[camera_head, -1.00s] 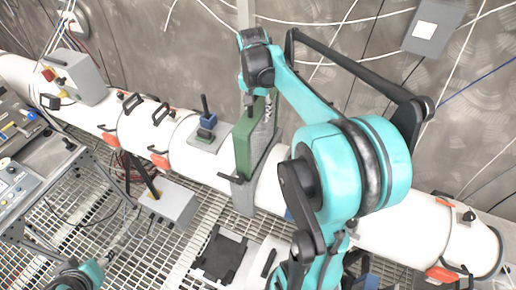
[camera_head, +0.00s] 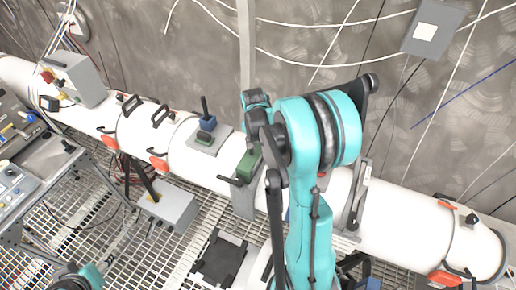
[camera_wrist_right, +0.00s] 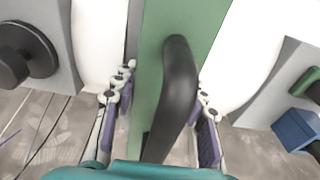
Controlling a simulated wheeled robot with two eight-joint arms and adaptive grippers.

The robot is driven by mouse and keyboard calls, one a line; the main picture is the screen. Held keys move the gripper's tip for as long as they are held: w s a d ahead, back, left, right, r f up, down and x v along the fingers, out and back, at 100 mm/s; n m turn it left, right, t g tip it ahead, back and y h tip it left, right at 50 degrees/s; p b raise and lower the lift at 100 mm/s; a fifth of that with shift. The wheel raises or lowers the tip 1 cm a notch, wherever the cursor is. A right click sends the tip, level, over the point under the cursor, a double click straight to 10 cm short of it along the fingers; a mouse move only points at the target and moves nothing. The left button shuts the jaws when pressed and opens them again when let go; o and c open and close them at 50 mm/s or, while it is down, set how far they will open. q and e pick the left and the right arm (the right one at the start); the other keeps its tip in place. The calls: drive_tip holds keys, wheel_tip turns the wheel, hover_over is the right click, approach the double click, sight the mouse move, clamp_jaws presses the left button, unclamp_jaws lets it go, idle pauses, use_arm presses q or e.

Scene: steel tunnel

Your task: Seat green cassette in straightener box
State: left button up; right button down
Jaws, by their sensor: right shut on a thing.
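The green cassette (camera_head: 248,166) shows as a small green part above the grey straightener box (camera_head: 243,203) on the white pipe; my right arm hides much of both. In the right wrist view the cassette (camera_wrist_right: 205,30) is a broad green face with a black handle (camera_wrist_right: 178,95). My right gripper (camera_wrist_right: 163,115) has its fingers on both sides of this handle and is shut on it. Whether the cassette is fully down in the box is hidden. My left arm shows at the lower left edge of the head view; its fingers cannot be made out clearly.
The white pipe (camera_head: 400,215) runs across the view with black handles and orange parts. A blue-and-green block (camera_head: 206,130) stands on a grey plate left of the cassette. A grey box (camera_head: 172,203) sits below the pipe. A bench stands far left. Cables hang on the wall.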

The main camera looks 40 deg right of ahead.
drive_tip(key=shift+f, duration=0.15)
drive_tip(key=shift+f+b, duration=0.3)
drive_tip(key=shift+b, duration=0.05)
drive_tip(key=shift+s+a+f, duration=0.1)
drive_tip(key=shift+s+f, duration=0.05)
drive_tip(key=shift+s, duration=0.05)
drive_tip(key=c, duration=1.2)
unclamp_jaws()
drive_tip(key=shift+a+b, duration=0.1)
drive_tip(key=shift+b, duration=0.2)
drive_tip(key=o, duration=0.3)
drive_tip(key=shift+f, duration=0.1)
drive_tip(key=shift+o, duration=0.2)
drive_tip(key=shift+w+d, duration=0.1)
drive_tip(key=shift+d, duration=0.1)
